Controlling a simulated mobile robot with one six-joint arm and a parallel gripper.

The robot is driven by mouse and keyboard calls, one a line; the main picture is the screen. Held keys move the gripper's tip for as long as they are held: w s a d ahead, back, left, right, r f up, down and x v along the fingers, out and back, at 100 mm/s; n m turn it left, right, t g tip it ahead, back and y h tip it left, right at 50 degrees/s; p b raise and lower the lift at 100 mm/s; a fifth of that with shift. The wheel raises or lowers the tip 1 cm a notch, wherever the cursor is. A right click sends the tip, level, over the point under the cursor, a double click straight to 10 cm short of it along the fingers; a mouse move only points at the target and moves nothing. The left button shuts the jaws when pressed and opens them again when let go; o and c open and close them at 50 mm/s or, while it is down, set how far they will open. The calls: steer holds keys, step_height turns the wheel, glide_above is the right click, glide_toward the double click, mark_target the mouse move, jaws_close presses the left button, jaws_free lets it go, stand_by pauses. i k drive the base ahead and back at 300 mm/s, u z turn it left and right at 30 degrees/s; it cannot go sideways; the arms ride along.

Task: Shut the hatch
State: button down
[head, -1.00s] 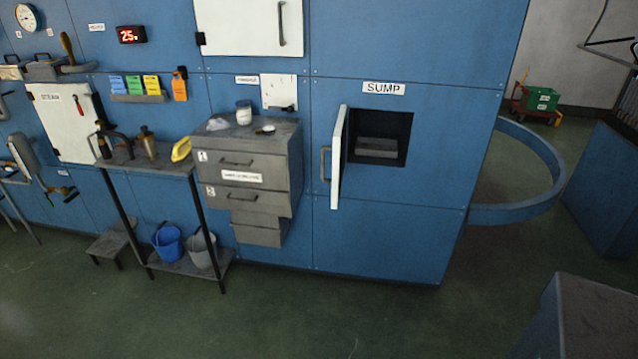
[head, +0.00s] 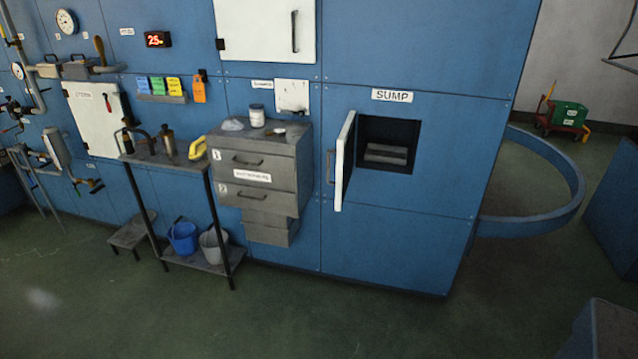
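The small white hatch door (head: 345,162) stands open on the blue wall under the "SUMP" label (head: 392,95). It is hinged at the left side of a dark square opening (head: 390,143) and swung out toward me. A grey handle (head: 330,166) sits on the door's outer face. A grey block or step (head: 386,153) shows inside the opening. My gripper is not in view.
A grey drawer cabinet (head: 258,180) with items on top stands left of the hatch. Further left are a narrow shelf stand (head: 205,262) with buckets and a step stool (head: 132,232). A blue curved rail (head: 545,225) lies right. The green floor (head: 300,315) in front is clear.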

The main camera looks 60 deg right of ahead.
mark_target(345, 146)
steer(key=z, duration=0.15)
steer(key=i, duration=0.95)
steer(key=u, duration=0.05)
